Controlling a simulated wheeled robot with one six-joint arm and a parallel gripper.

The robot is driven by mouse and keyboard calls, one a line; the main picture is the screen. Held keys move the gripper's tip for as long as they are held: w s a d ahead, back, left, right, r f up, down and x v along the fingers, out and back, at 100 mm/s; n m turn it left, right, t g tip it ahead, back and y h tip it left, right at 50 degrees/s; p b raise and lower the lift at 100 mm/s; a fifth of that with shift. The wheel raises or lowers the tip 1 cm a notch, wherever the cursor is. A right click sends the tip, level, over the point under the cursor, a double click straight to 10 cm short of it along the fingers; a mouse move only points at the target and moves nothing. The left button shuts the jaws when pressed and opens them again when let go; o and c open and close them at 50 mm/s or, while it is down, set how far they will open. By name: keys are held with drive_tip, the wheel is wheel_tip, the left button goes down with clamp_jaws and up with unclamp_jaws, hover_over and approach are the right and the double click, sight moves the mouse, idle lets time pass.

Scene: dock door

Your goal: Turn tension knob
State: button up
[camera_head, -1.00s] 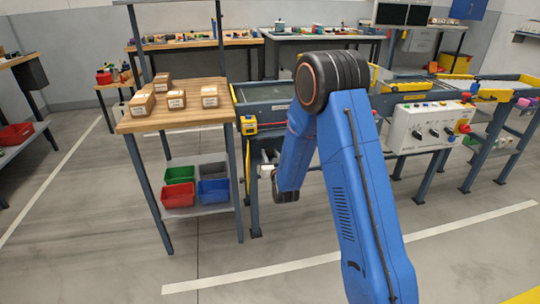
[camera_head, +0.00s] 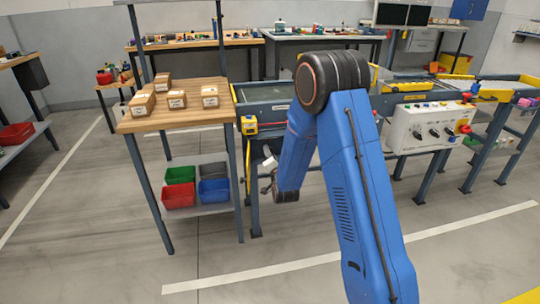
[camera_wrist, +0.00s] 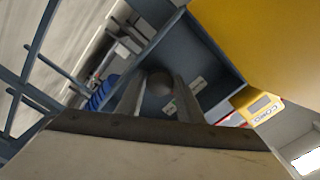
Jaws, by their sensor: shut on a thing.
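The tension knob (camera_wrist: 160,83) is a dark round knob in the wrist view, under the blue-grey conveyor frame. My gripper (camera_wrist: 159,92) has one grey finger on each side of it and is shut on it. The exact contact at the fingertips is small and dim. In the head view my blue arm reaches down to the conveyor's left end, and the knob cannot be made out there. A pale piece of my wrist (camera_head: 269,163) shows beside the arm, tilted.
A yellow device (camera_head: 249,125) sits on the conveyor's left corner; a large yellow surface (camera_wrist: 260,40) is close in the wrist view. A wooden-topped bench (camera_head: 190,117) with cartons stands just left. A white control box (camera_head: 425,130) is to the right. The front floor is clear.

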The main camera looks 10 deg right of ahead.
drive_tip(key=shift+m, duration=1.9)
drive_tip(key=o, duration=1.1)
drive_tip(key=shift+c, duration=0.2)
